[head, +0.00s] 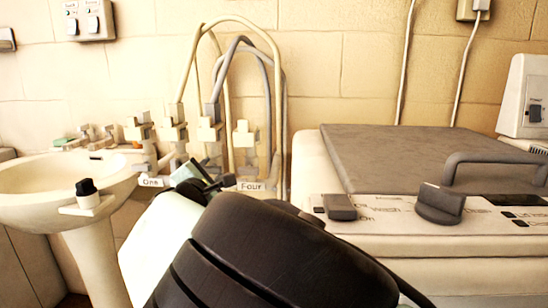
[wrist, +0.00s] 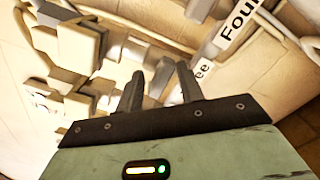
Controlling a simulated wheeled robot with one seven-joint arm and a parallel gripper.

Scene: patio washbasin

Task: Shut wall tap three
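A row of wall taps with hoses stands at the wall in the head view. Label One (head: 151,181) is at the left and label Four (head: 251,186) at the right; the labels between are hidden by my arm. By its place in the row, wall tap three (head: 209,130) is the one left of tap four (head: 243,138). My gripper (head: 207,183) is just below the taps. A partly hidden label ending in "ee" (wrist: 203,71) is right of the fingers. Contact with a tap cannot be told.
A white washbasin (head: 100,175) stands at the left, with small taps behind it. A washing machine with a grey lid (head: 400,150) and knobs fills the right. Hoses (head: 277,100) arch above the taps. My dark arm covers the bottom middle.

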